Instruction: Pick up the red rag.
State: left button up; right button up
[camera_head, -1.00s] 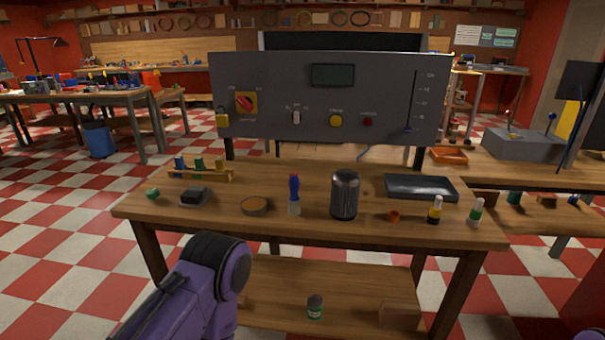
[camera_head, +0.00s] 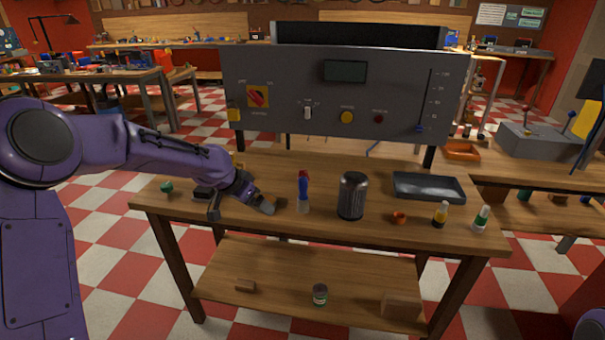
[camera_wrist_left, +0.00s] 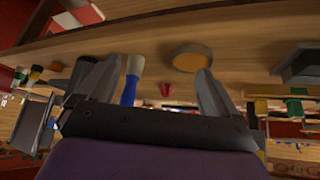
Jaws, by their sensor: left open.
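I cannot make out a red rag for certain in either view. A small red thing (camera_wrist_left: 166,90) shows between the fingers in the left wrist view, beyond them; I cannot tell whether it is the rag. My left gripper (camera_head: 240,210) is open over the left part of the workbench (camera_head: 330,232), left of the red-and-blue bottle (camera_head: 303,190). Its spread fingers (camera_wrist_left: 160,70) show in the left wrist view with nothing gripped. My right gripper is out of view.
A dark canister (camera_head: 352,196), a grey tray (camera_head: 429,187), an orange ring (camera_head: 399,217) and two small bottles, one yellow (camera_head: 440,214), stand rightwards. A round tin (camera_wrist_left: 192,57) shows in the left wrist view. A grey control panel (camera_head: 300,90) rises behind.

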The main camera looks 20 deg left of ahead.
aim_at(301, 172)
jog(key=i, duration=0.95)
